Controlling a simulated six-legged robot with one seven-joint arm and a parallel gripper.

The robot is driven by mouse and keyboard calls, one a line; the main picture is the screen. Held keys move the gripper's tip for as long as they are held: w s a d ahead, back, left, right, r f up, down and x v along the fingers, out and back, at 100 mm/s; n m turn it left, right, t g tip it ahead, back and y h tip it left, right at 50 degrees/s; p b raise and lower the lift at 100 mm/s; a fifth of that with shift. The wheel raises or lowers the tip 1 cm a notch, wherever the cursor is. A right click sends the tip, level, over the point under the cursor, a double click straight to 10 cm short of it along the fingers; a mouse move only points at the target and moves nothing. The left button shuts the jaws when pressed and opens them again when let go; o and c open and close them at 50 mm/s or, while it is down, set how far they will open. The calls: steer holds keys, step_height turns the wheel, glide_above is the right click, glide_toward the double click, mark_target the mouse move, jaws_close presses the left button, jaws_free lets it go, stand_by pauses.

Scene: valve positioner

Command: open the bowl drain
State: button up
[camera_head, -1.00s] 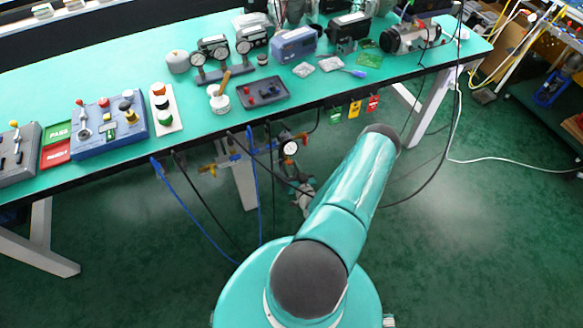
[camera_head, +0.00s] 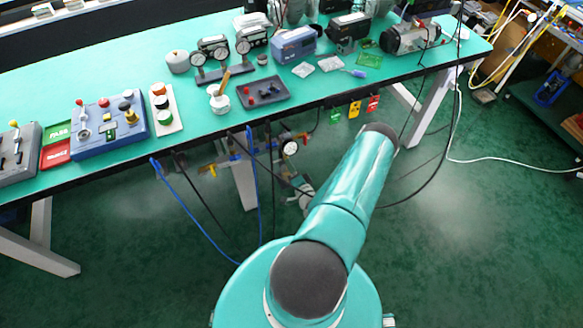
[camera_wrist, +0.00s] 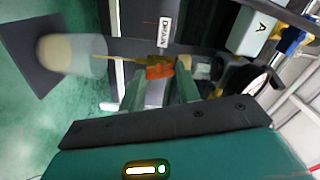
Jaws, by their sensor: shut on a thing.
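In the wrist view an orange drain handle (camera_wrist: 159,70) sits between the two fingers of my gripper (camera_wrist: 160,80), which is shut on it. A white tag (camera_wrist: 163,32) reading "DRAIN" is just above the handle. A thin yellow piece runs left from the handle toward a pale, cloudy cylinder (camera_wrist: 72,55), which looks like the bowl. In the head view the pipework (camera_head: 225,160) hangs under the table's front edge, and my arm hides most of my gripper.
A pressure gauge (camera_head: 290,148) is close beside the pipework and also shows at the right of the wrist view (camera_wrist: 258,82). Blue hoses (camera_head: 185,205) and dark cables hang in front. The green table (camera_head: 120,75) carries several devices. The floor around is clear.

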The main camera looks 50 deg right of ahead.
steer(key=shift+m, duration=1.9)
steer(key=o, duration=1)
steer(key=v, duration=1.4)
